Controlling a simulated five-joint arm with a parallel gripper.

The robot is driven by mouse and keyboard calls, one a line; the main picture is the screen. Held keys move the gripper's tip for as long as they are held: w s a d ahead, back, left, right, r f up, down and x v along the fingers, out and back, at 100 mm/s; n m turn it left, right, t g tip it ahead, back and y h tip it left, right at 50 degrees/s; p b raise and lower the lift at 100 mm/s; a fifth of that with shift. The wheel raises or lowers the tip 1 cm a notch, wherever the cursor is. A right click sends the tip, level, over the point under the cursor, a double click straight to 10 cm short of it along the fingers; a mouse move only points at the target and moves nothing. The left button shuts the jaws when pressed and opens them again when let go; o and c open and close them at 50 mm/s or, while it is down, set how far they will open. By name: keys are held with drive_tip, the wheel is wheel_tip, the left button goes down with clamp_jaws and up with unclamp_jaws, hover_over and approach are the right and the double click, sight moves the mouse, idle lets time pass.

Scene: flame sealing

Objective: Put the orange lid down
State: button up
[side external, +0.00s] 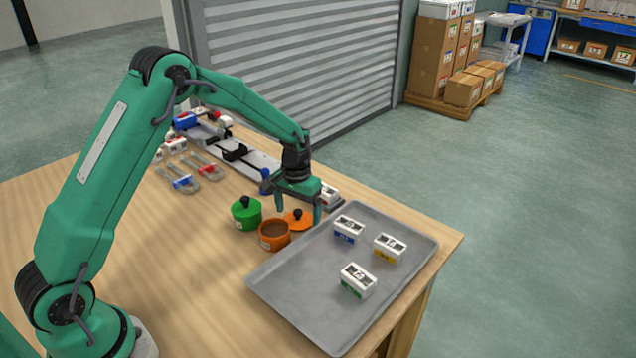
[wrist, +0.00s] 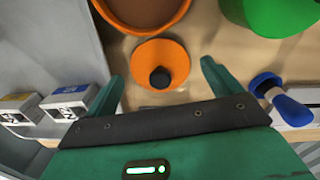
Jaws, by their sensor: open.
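The orange lid (side external: 305,222) with its black knob lies flat on the wooden table beside the orange pot. It also shows in the wrist view (wrist: 174,52), between and just beyond my fingertips. The orange pot (side external: 274,235) is uncovered and has brown contents; in the wrist view its rim (wrist: 182,18) is at the top, close to the lid. My gripper (side external: 298,208) is open above the lid, with a finger on either side of the black knob and nothing held. In the wrist view my gripper (wrist: 160,78) shows its two fingers spread apart.
A green pot with a green lid (side external: 246,212) stands left of the orange pot. A grey tray (side external: 300,295) holds several white boxes on the right. Behind is a rail fixture (side external: 235,152) with a blue knob (wrist: 264,84). Padlock-like shackles (side external: 183,183) lie at the back left.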

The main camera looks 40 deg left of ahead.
sight(298, 211)
wheel_tip(298, 211, up, 12)
idle(0.6)
drive_tip(key=shift+f, duration=0.1)
idle(0.4)
drive_tip(key=s+d+r+m+t, duration=0.1)
drive_tip(key=s+d+r+t, duration=0.15)
drive_tip(key=s+r, duration=1)
drive_tip(key=s+d+m+t, duration=0.1)
drive_tip(key=s+t, duration=0.2)
drive_tip(key=s, duration=1.3)
drive_tip(key=shift+s+f, duration=0.15)
drive_tip(key=shift+f, duration=0.2)
